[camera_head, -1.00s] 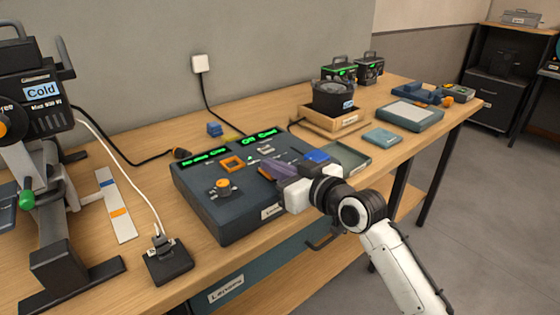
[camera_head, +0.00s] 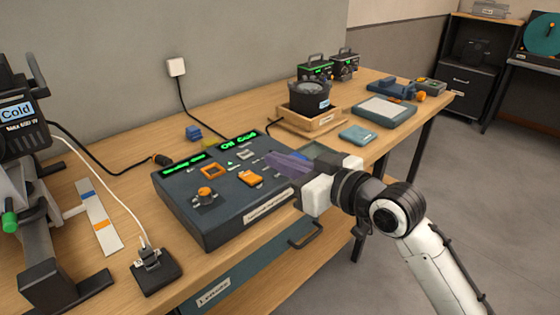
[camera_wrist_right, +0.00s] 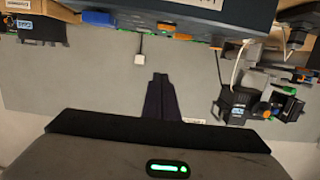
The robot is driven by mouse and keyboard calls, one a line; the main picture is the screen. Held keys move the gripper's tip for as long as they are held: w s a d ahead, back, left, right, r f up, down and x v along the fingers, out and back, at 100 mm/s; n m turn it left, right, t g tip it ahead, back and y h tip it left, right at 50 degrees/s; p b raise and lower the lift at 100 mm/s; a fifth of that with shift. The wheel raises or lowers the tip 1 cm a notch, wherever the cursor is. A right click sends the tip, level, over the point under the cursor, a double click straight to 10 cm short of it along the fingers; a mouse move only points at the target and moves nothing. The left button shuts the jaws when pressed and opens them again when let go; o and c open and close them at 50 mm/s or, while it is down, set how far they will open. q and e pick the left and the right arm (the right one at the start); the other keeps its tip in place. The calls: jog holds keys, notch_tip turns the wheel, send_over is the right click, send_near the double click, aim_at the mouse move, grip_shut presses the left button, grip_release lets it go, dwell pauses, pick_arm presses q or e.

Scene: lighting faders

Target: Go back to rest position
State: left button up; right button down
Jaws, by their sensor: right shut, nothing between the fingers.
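My right gripper (camera_head: 286,163) reaches in from the right in the head view, with its purple-grey fingers over the right part of the dark lighting console (camera_head: 228,220). The fingers look closed and hold nothing. In the right wrist view the dark fingers (camera_wrist_right: 161,98) lie together against the grey wall. The console carries green lit displays (camera_head: 238,141), an orange square frame (camera_head: 213,171), an orange knob (camera_head: 205,193) and an orange fader cap (camera_head: 250,179). My gripper hides part of the console's right side. My left gripper is not in view.
A lamp (camera_head: 30,130) stands at the left beside a power box (camera_head: 156,272) and a striped strip (camera_head: 98,217). A wooden tray (camera_head: 310,122) with a black pot stands behind. A drawer handle (camera_head: 305,236) projects below the table front. Floor at the right is clear.

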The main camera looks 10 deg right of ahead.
jog(key=s+d+f+m+h, duration=0.1)
jog(key=s+d+f, duration=0.15)
jog(key=f, duration=0.45)
jog(key=s+d+f+m+g+h, duration=0.1)
jog(key=s+f+m+h, duration=0.15)
jog(key=f, duration=0.55)
jog(key=s+d+f, duration=0.1)
jog(key=s+f, duration=0.2)
jog(key=f, duration=0.4)
jog(key=s+d+f+m+g+h, duration=0.1)
jog(key=s+d+f, duration=0.1)
jog(key=s+f, duration=0.7)
jog(key=s+d+f+g+h, duration=0.2)
jog(key=s+d+f, duration=0.1)
jog(key=s+f, duration=0.6)
jog(key=s, duration=0.3)
jog(key=shift+d+m, duration=0.3)
jog(key=shift+m, duration=0.05)
